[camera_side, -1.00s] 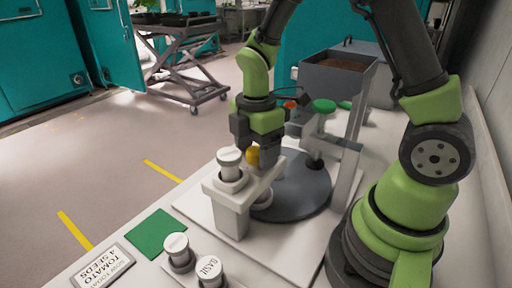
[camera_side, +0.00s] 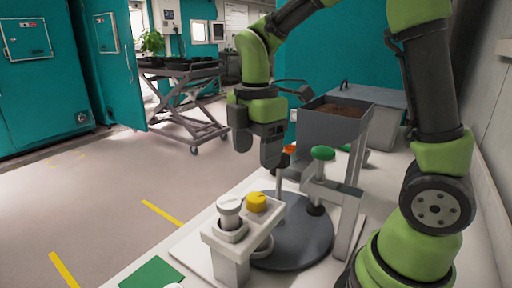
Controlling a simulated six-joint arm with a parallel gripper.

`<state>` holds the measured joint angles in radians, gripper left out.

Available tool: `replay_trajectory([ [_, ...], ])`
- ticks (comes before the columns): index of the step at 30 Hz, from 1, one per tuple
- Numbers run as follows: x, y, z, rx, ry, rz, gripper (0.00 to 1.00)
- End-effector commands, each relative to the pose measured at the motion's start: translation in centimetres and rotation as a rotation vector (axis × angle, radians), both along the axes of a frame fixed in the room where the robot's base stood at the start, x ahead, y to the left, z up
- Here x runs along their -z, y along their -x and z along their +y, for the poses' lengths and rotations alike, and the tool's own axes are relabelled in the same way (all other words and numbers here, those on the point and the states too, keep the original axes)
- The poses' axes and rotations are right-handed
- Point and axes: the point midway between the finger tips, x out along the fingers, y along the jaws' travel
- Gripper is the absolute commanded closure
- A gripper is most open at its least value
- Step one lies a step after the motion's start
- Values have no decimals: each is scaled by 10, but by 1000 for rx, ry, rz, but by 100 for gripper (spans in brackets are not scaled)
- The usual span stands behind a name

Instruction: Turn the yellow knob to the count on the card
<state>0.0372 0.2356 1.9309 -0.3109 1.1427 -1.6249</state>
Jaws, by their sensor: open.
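The yellow knob (camera_side: 256,202) sits on top of a white stand (camera_side: 232,243), just right of a white-capped jar (camera_side: 229,211). My gripper (camera_side: 271,160) is open and empty, pointing down above and behind the knob, clear of it. The mark on the knob is too small to read. The card is out of view now; in the earlier frame a card at the lower left reads "sow today tomato 4 seeds".
A grey round turntable (camera_side: 300,245) lies beside the stand. A soil hopper (camera_side: 337,121) and a green knob (camera_side: 323,153) stand behind it. A green mat (camera_side: 152,274) lies at the front left. The floor to the left is open.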

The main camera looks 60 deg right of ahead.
Motion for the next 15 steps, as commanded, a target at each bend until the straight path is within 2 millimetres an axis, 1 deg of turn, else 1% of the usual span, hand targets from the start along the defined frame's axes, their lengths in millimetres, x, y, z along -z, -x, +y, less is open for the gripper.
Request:
replay_trajectory([
  [5,0,0,0,-28,0,0,32],
  [10,1,0,0,-232,0,1,32],
  [12,2,0,0,-281,0,2,32],
  [15,9,0,0,-294,-1,5,32],
])
